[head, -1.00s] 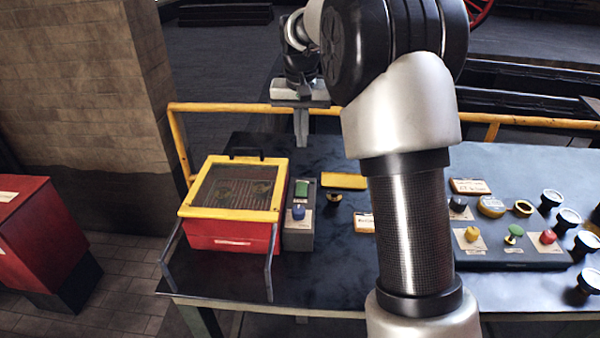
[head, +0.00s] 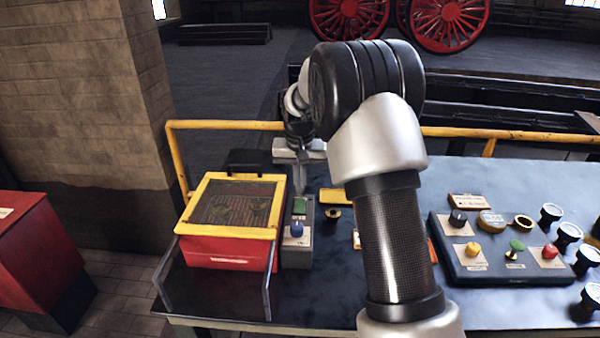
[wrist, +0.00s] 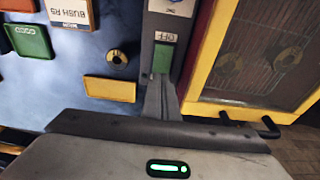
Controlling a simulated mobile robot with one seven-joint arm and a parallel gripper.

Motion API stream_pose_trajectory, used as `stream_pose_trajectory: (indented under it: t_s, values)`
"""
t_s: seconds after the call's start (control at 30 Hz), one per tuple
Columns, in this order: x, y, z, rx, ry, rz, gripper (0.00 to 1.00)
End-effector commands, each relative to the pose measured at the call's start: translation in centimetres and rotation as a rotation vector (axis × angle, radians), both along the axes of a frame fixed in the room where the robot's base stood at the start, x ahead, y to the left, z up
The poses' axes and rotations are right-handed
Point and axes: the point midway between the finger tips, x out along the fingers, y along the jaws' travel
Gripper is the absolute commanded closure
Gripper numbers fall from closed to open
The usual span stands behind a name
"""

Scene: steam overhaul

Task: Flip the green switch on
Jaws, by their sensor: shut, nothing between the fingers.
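In the wrist view the green switch (wrist: 162,58) shows beside a label that reads "OFF". My gripper (head: 300,188) is shut and empty, pointing down at the far end of the grey box. In the wrist view its fingertips (wrist: 161,84) are right at the switch's near edge. I cannot tell whether they touch it. My arm does not hide the switch in the head view.
A red box with a yellow-framed mesh lid (head: 232,178) stands directly left of the grey box. A yellow block (head: 334,196) and a small black-and-yellow knob (head: 333,214) lie to the right. A control panel (head: 480,268) is farther right. A yellow rail (head: 230,125) runs behind.

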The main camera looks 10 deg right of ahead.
Motion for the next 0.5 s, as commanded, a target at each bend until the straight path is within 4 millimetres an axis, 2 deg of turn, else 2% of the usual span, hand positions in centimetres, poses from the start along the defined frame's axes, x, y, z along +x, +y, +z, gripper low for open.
stream_pose_trajectory:
  t_s: [0.1, 0.2, 0.5]
  values:
    - [0.2, -0.1, -1.4, 0.000, 0.002, 0.000, 1.00]
    - [0.3, -0.1, -1.9, 0.000, 0.000, 0.000, 1.00]
    - [0.4, -0.1, -2.2, 0.000, 0.000, 0.000, 1.00]
